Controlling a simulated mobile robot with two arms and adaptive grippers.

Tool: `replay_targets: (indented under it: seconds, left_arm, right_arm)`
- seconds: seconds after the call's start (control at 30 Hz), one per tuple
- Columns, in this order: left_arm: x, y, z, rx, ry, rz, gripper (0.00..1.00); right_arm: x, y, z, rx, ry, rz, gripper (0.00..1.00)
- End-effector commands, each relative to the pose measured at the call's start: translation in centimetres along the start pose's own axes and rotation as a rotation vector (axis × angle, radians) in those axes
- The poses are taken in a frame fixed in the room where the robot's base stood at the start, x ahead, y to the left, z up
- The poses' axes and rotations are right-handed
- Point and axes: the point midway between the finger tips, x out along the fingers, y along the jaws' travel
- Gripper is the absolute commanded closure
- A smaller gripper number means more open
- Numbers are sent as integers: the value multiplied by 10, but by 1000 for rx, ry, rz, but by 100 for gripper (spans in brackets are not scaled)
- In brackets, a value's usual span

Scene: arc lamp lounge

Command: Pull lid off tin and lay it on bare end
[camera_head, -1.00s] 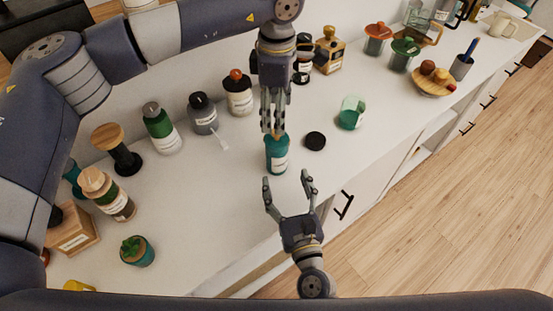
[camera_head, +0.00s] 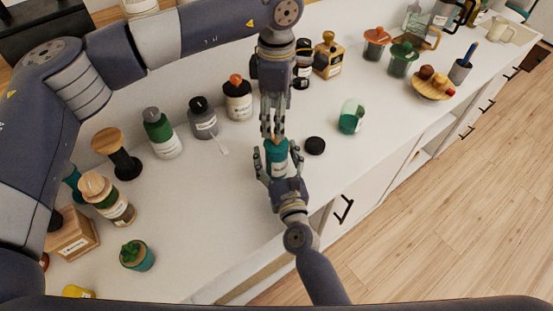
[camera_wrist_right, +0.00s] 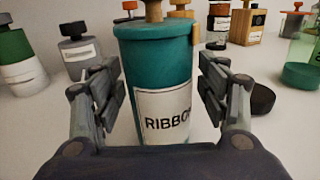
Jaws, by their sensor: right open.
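The teal tin (camera_head: 277,158) stands upright on the white counter, its white label reading "RIBBO…" in the right wrist view (camera_wrist_right: 150,75). Its teal lid (camera_wrist_right: 155,30) is on top, with a wooden knob (camera_wrist_right: 153,10) cut off by the picture's top edge. My left gripper (camera_head: 273,135) points down over the lid from above; whether its narrow fingers grip the knob is unclear. My right gripper (camera_head: 277,168) is open, its fingers on either side of the tin's body, with gaps showing in the wrist view (camera_wrist_right: 165,95).
A black disc (camera_head: 315,145) lies just right of the tin, and a green glass (camera_head: 351,116) stands beyond it. A grey bottle (camera_head: 203,118), a green-topped bottle (camera_head: 161,134) and other jars line the back.

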Motion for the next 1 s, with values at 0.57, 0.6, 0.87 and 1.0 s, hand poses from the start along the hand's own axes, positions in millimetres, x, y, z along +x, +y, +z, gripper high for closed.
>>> replay_targets:
  seconds: [0.57, 0.6, 0.87, 1.0]
  left_arm:
    - [-23, 2, 1, 1, -3, 4, 26]
    - [-32, 1, 1, 2, -1, 4, 26]
    - [-33, 0, 0, 3, 1, -3, 26]
    - [-10, 0, 0, 3, 1, -4, 26]
  right_arm:
    - [0, 0, 0, 0, 0, 0, 100]
    - [0, 0, 0, 0, 0, 0, 100]
    - [0, 0, 0, 0, 0, 0, 100]
    - [0, 0, 0, 0, -1, 0, 100]
